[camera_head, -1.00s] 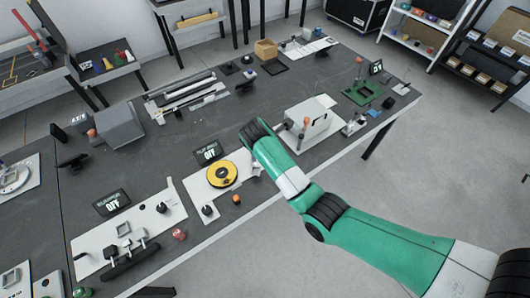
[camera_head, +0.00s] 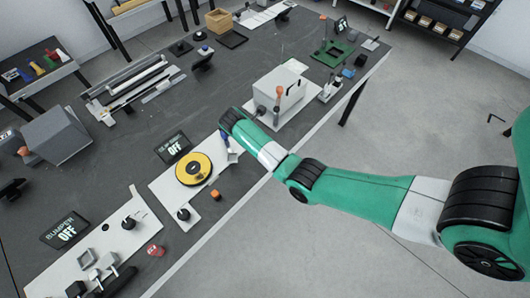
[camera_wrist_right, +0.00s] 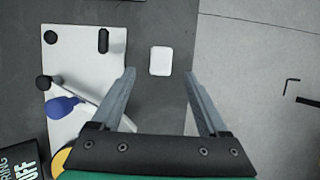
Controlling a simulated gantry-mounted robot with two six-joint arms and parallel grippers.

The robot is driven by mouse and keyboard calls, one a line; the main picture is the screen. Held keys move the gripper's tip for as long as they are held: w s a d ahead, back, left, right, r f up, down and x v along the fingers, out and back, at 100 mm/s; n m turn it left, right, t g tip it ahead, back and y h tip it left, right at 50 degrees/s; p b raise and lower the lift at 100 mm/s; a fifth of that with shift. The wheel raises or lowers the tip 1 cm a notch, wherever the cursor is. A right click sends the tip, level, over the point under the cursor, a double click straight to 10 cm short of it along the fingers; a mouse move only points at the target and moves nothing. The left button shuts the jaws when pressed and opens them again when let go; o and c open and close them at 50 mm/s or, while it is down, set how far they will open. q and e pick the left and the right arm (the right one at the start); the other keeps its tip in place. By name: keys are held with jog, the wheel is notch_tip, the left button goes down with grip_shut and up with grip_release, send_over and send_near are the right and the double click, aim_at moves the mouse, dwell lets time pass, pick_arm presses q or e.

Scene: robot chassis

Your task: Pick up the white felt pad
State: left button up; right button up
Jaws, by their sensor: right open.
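The white felt pad (camera_wrist_right: 161,61) lies flat on the dark tabletop in the right wrist view, close to the table's right edge. It is a small, pale, rounded rectangle. My right gripper (camera_wrist_right: 160,74) is open and empty. Its two fingers reach up the wrist view, one on each side of the pad's line, with the pad at and just beyond the fingertips. Height above the pad is hard to tell. In the head view my green right arm hides the gripper, and I cannot make out the pad. My left gripper is not in view.
Left of the pad is a white plate (camera_wrist_right: 85,68) with black fittings and a blue-handled tool (camera_wrist_right: 62,106). In the head view, a yellow disc (camera_head: 193,169), an orange cap (camera_head: 215,194) and a white box (camera_head: 279,92) stand near the arm. Open floor lies right of the table.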

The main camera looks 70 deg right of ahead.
jog(key=shift+x, duration=0.95)
jog(key=b+x, duration=0.2)
jog(key=x, duration=0.3)
jog(key=shift+s+a+f+b, duration=0.1)
jog(key=shift+b, duration=0.25)
grip_shut()
